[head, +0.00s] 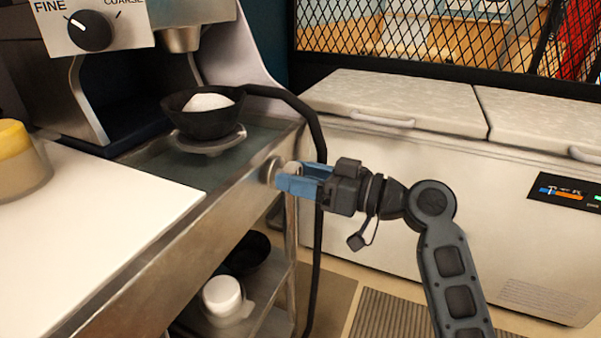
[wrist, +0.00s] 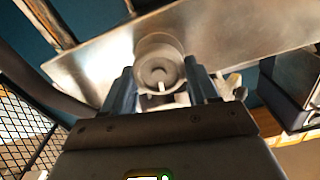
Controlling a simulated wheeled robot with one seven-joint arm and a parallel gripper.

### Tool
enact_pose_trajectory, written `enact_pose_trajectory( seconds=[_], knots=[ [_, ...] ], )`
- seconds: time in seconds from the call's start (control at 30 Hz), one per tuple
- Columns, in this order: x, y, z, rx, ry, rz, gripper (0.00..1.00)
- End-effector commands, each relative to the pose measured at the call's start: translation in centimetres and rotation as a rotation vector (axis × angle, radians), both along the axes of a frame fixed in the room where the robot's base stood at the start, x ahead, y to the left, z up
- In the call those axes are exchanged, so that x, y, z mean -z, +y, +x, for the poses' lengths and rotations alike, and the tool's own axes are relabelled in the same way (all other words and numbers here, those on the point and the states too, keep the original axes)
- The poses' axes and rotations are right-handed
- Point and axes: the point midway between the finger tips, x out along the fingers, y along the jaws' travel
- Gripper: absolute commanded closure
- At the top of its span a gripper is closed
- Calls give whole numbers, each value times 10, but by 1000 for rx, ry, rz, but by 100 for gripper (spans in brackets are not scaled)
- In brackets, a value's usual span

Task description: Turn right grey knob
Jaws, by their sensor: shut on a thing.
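The grey knob (head: 272,170) sits on the right end face of the metal counter in the head view. In the wrist view the knob (wrist: 158,66) is round, with a pale mark on its face pointing downward in the picture. My gripper (head: 290,180) reaches it from the right with its blue fingers. In the wrist view my gripper (wrist: 163,88) has one finger on each side of the knob. It is shut on the knob. The fingers hide part of the knob in the head view.
A black bowl of white powder (head: 190,119) stands on a scale at the counter's right end. A black hose (head: 318,140) hangs close behind my gripper. A white chest freezer (head: 400,190) stands to the right. Lower shelves hold a white-lidded container (head: 222,296).

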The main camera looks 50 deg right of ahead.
Motion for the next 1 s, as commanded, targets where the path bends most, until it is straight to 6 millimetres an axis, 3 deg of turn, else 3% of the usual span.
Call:
enact_pose_trajectory(
  seconds=[1.0],
  knots=[
    [0, -4, 1, 2, 336, 897, 72]
  ],
)
